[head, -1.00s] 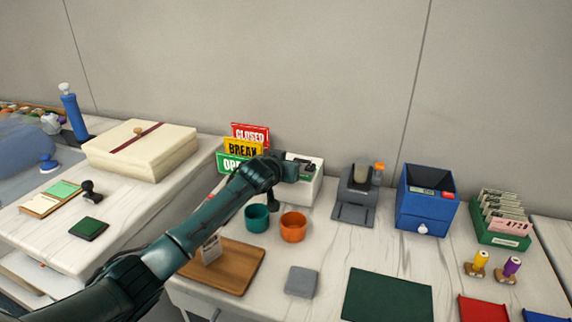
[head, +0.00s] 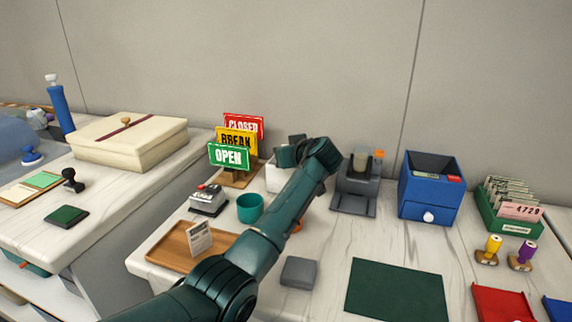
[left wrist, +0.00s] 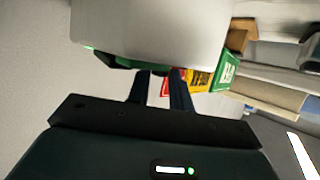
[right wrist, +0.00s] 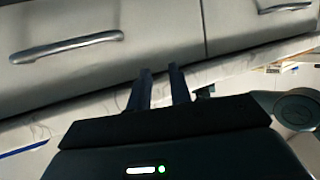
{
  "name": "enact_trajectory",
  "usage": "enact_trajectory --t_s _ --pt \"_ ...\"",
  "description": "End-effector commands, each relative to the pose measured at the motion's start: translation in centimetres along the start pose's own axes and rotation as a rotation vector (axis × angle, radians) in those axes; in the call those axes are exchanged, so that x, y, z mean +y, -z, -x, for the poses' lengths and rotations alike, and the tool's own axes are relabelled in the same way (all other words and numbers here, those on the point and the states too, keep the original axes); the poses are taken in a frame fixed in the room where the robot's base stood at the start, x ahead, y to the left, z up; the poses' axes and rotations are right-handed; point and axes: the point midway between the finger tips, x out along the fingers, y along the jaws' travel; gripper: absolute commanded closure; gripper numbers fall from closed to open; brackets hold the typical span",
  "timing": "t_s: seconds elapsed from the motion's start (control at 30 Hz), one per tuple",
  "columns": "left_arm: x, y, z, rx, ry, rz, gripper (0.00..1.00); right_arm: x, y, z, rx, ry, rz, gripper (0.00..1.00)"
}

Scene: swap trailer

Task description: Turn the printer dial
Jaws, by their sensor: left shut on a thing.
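The white box-shaped printer (head: 275,180) stands at the back of the table, beside the signs, largely covered by my left arm. My left gripper (head: 290,150) is at its top. In the left wrist view, a large pale surface, apparently the printer (left wrist: 150,30), fills the top. The left fingers (left wrist: 160,88) reach up to its lower edge, slightly apart, shut on what appears to be the dial. The dial itself is hidden. My right gripper (right wrist: 161,85) shows only in the right wrist view, fingers apart and empty, before grey drawer fronts.
OPEN, BREAK and CLOSED signs (head: 230,157) stand left of the printer. A teal cup (head: 250,208) stands in front. A grey device with an orange knob (head: 357,185) and a blue box (head: 428,190) stand right. A wooden tray (head: 170,250) lies at front left.

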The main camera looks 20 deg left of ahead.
Motion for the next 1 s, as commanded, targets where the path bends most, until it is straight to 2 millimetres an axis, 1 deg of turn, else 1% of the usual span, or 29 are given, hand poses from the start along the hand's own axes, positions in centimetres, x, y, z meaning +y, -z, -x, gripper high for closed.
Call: enact_trajectory --t_s 0.03,0.2,0.7,0.73,1.0 --pt "0.25 -0.27 -0.04 0.001 0.013 0.006 1.00 -0.11 -0.76 -0.40 -0.005 0.005 0.011 0.79" --pt "0.29 -0.12 -0.01 0.001 0.054 0.023 1.00 -0.36 -1.36 -0.92 -0.014 0.014 0.035 0.79" --pt "0.30 0.05 0.04 0.000 0.071 0.030 1.00 -0.54 -1.54 -1.07 -0.020 0.019 0.043 0.79" --pt "0.30 0.06 0.04 0.000 0.071 0.030 0.78 -0.54 -1.54 -1.07 -0.020 0.019 0.043 0.79" --pt "0.25 0.05 0.01 0.000 0.072 0.030 0.57 -0.54 -1.54 -1.08 -0.020 0.019 0.043 0.79"
